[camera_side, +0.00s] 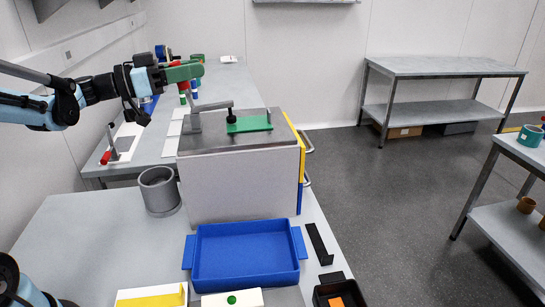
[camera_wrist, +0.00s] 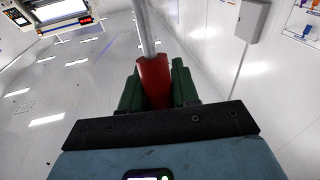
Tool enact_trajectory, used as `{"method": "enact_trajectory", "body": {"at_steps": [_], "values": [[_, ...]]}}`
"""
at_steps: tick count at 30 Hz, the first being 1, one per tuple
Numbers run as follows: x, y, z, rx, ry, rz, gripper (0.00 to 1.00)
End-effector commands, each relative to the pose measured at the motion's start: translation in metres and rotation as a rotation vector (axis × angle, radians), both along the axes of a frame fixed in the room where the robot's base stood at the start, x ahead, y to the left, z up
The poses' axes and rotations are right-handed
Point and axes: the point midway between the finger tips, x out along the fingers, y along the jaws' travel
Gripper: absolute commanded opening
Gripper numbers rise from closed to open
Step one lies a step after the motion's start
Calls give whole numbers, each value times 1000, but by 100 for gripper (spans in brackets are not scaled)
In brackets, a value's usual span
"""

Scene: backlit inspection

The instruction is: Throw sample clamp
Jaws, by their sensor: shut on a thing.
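The sample clamp (camera_side: 195,122) stands on top of a large grey box. Its grey bar lies roughly level over a green board (camera_side: 256,124), with a black tip (camera_side: 231,117) at the board's left end. I cannot tell whether the tip presses on it. The clamp's lever stands up, and its red grip (camera_side: 181,86) is at my gripper (camera_side: 184,74). In the wrist view my green fingers (camera_wrist: 156,88) are shut around the red grip (camera_wrist: 153,80), and a grey rod (camera_wrist: 146,30) runs out from it. The fingers hide part of the grip.
A grey cup (camera_side: 159,190) and a blue tray (camera_side: 245,258) stand near the grey box (camera_side: 235,180). Another red-handled clamp (camera_side: 112,150) lies on the left bench. A black bin (camera_side: 338,292) is at the front. The floor to the right is open.

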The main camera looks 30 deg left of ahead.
Motion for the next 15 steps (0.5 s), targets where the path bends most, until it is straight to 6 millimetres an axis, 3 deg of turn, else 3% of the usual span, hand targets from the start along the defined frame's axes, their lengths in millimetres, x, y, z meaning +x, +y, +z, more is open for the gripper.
{"method": "enact_trajectory", "body": {"at_steps": [15], "values": [[-25, 25, -9, -299, -301, 0, 0]]}}
